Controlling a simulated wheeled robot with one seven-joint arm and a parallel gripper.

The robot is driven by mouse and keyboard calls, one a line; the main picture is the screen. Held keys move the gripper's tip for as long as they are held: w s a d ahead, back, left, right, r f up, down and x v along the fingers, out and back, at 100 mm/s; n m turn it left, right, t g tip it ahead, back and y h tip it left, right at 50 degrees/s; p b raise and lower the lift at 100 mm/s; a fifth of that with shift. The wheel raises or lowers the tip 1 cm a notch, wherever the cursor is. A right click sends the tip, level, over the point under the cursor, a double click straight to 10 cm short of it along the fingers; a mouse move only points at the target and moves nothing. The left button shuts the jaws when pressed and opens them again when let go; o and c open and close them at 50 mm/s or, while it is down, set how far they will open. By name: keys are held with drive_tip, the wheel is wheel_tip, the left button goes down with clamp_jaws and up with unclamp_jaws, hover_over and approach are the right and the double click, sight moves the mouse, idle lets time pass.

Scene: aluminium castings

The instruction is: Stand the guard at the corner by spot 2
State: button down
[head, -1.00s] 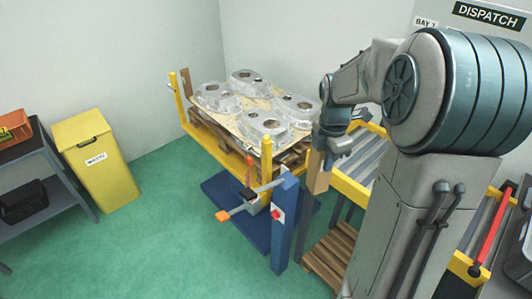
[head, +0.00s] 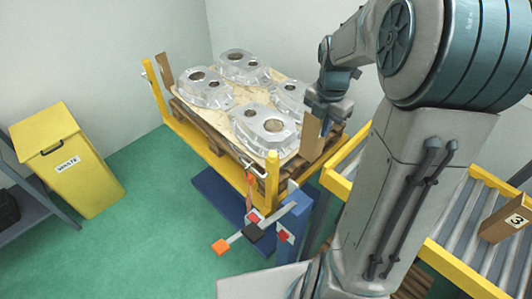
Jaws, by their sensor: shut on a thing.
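My gripper (head: 328,108) is shut on a brown corner guard (head: 313,137), which hangs upright below it. In the picture the guard overlaps the right edge of the loaded pallet (head: 304,165); I cannot tell whether it touches. Several silver castings (head: 265,125) lie on a tan sheet on the pallet. Another brown guard (head: 167,75) stands at the pallet's far left corner. No mark for spot 2 is legible.
Yellow posts (head: 272,170) and a yellow rail edge the pallet. A blue stand (head: 295,215) with an orange-tipped lever is in front. A roller conveyor (head: 465,215) bears a brown piece marked 3 (head: 507,218). A yellow waste bin (head: 68,165) stands left; green floor between is clear.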

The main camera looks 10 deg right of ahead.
drive_tip(key=shift+w+a+f, duration=0.1)
drive_tip(key=shift+w+f, duration=0.15)
drive_tip(key=shift+f, duration=0.1)
drive_tip(key=w+a+f+p, duration=0.2)
drive_tip(key=w+a+f, duration=0.3)
drive_tip(key=a+f, duration=0.5)
drive_tip(key=shift+w+f, duration=0.3)
drive_tip(key=shift+f, duration=0.15)
drive_tip(key=c, duration=2)
unclamp_jaws()
drive_tip(key=shift+f, duration=0.1)
drive_tip(key=o, duration=0.4)
